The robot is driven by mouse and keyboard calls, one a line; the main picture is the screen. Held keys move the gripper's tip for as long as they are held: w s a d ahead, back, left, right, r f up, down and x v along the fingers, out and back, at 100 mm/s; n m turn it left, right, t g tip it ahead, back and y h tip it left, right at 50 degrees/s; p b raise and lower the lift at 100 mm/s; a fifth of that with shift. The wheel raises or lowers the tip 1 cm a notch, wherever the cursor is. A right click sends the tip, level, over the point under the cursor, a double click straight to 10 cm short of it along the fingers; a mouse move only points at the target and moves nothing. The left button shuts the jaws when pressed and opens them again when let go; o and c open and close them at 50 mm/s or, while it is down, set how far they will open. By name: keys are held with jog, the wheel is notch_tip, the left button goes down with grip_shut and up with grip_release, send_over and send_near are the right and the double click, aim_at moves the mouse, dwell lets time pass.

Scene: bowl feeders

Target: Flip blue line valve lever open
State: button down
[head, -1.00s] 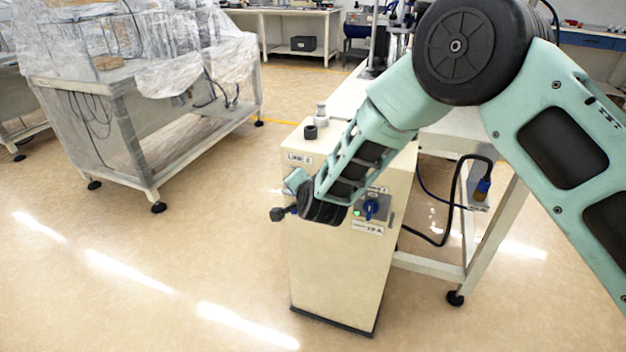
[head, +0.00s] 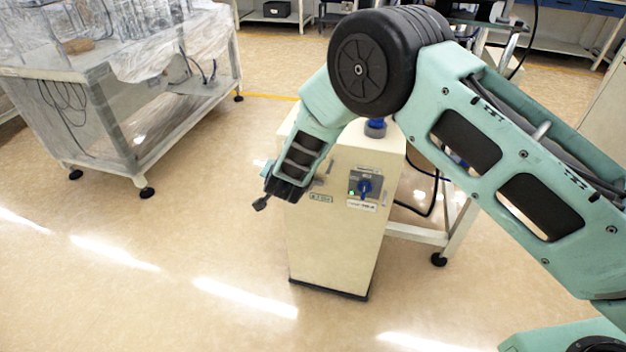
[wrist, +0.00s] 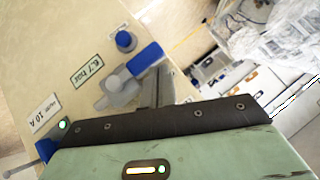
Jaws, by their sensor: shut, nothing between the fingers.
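In the wrist view the valve shows as a grey body (wrist: 117,90) with a blue lever handle (wrist: 146,58) on the cream cabinet face, beside the "6.7 bar" label (wrist: 87,73). My gripper (wrist: 158,86) is shut and empty, its grey fingers close beside the blue handle; I cannot tell if they touch it. In the head view my gripper (head: 262,203) is at the left front edge of the cabinet (head: 335,245) and hides most of the valve.
A blue rotary switch (head: 365,187) with a green light sits on the cabinet front, right of the valve. A plastic-covered bench (head: 120,80) stands at the left. A blue round knob (wrist: 125,40) is near the lever in the wrist view. Floor in front is clear.

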jog(key=shift+a+f, duration=0.15)
jog(key=shift+f, duration=0.15)
dwell(0.5)
